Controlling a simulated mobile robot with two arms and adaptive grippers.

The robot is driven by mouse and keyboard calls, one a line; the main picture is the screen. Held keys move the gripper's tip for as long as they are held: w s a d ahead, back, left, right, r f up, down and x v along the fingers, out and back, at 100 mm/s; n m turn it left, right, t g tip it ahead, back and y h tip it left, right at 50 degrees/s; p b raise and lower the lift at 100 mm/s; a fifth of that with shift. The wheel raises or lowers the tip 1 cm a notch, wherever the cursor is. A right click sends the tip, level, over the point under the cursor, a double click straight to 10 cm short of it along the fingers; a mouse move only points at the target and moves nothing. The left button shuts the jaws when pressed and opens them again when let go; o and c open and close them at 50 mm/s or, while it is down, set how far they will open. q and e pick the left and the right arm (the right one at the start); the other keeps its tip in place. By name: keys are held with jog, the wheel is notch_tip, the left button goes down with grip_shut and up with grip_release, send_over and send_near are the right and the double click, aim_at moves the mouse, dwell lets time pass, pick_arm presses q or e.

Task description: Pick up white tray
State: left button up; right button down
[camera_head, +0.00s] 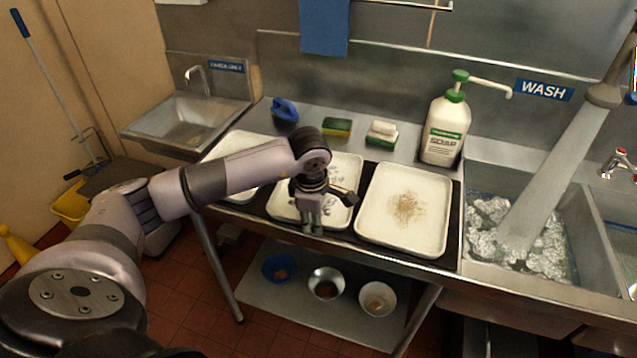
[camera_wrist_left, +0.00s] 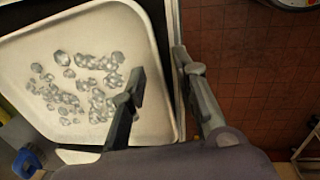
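Three white trays lie in a row on the steel counter. The middle white tray (camera_head: 345,170) holds scattered clear, ice-like pieces and is partly hidden by my left arm; it also fills the left of the left wrist view (camera_wrist_left: 60,50). The right white tray (camera_head: 376,218) has a brown crumbly stain. The left white tray (camera_head: 243,143) is partly behind my arm. My left gripper (camera_head: 313,229) points down at the middle tray's front edge. In the left wrist view the gripper (camera_wrist_left: 159,66) is open, one finger over the tray, the other outside its rim; contact cannot be told. My right gripper is not in view.
Behind the trays are a soap bottle (camera_head: 445,130), sponges (camera_head: 337,127) and a blue scoop-like item (camera_head: 285,109). A sink (camera_head: 520,245) with foamy water is at right. Bowls (camera_head: 326,284) stand on the lower shelf. The tiled floor is open in front.

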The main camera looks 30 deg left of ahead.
pick_arm(q)
jog(key=shift+f, duration=0.35)
jog(key=shift+c, duration=0.3)
grip_shut()
jog(key=shift+r, duration=0.1)
